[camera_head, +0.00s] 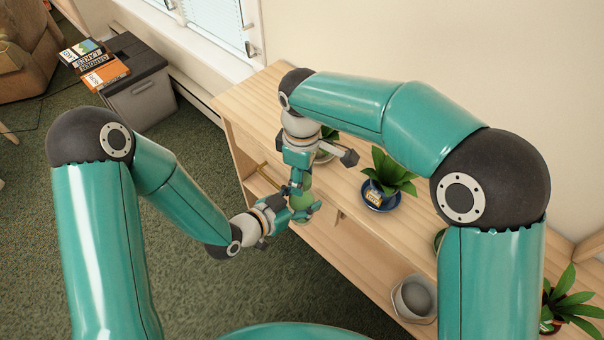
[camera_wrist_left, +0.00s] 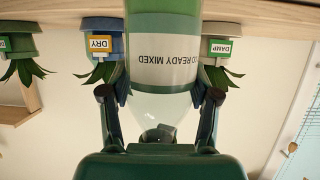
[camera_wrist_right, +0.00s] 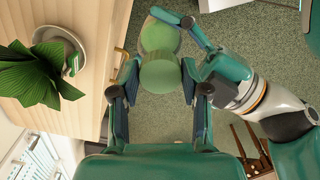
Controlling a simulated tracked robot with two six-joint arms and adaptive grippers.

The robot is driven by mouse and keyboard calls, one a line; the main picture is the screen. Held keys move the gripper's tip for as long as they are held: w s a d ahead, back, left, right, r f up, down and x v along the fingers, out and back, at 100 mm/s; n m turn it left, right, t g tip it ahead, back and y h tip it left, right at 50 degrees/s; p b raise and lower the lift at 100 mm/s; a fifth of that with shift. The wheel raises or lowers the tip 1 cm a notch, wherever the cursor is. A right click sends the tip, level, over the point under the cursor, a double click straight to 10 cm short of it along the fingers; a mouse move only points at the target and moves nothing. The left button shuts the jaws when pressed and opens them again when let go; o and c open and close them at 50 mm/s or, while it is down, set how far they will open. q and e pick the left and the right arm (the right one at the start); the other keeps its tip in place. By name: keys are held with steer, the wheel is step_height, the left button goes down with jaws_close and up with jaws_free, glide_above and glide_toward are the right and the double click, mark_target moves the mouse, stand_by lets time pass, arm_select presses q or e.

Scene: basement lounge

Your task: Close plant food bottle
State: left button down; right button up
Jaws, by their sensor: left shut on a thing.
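The plant food bottle (camera_wrist_left: 165,65) stands upright in the world, though the left wrist view shows it upside down. It has a white label reading READY MIXED, green below it and a clear shoulder. My left gripper (camera_wrist_left: 158,97) is shut on the bottle; it also shows in the head view (camera_head: 298,207). In the right wrist view a round green cap (camera_wrist_right: 160,76) lies between the fingertips of my right gripper (camera_wrist_right: 160,66), above the green bottle body (camera_wrist_right: 158,38). I cannot tell whether those fingers grip the cap or whether it sits on the neck.
A long wooden shelf (camera_head: 345,215) runs beside the grippers along the wall. A plant in a blue pot (camera_head: 382,198) and a grey pot (camera_head: 414,298) stand on it. A dark-lidded box (camera_head: 143,98) with books is at the far left.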

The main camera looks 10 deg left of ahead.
steer(key=c, duration=0.7)
steer(key=o, duration=1.4)
steer(key=shift+c, duration=0.2)
steer(key=shift+r, duration=0.15)
step_height(320, 180, up, 12)
steer(key=shift+w+f, duration=0.1)
steer(key=shift+f, duration=0.2)
steer(key=s+d+f+m+g+y, duration=0.1)
steer(key=s+d+f, duration=0.15)
steer(key=f, duration=0.65)
steer(key=s+d+f+m+y, duration=0.1)
steer(key=d+f, duration=0.3)
steer(key=f, duration=0.4)
steer(key=s+d+f+m+g+y, duration=0.1)
steer(key=d+f, duration=0.2)
steer(key=f, duration=0.6)
steer(key=s+d+f+m+t, duration=0.1)
steer(key=s+d+f+m, duration=0.2)
steer(key=s+f+m, duration=0.3)
steer(key=s+d+f+m+t+y, duration=0.1)
steer(key=s+d+f+m, duration=0.3)
steer(key=s+f+m, duration=0.2)
steer(key=shift+s+d+f+m+t, duration=0.25)
steer(key=shift+s+m, duration=0.45)
steer(key=shift+m, duration=0.4)
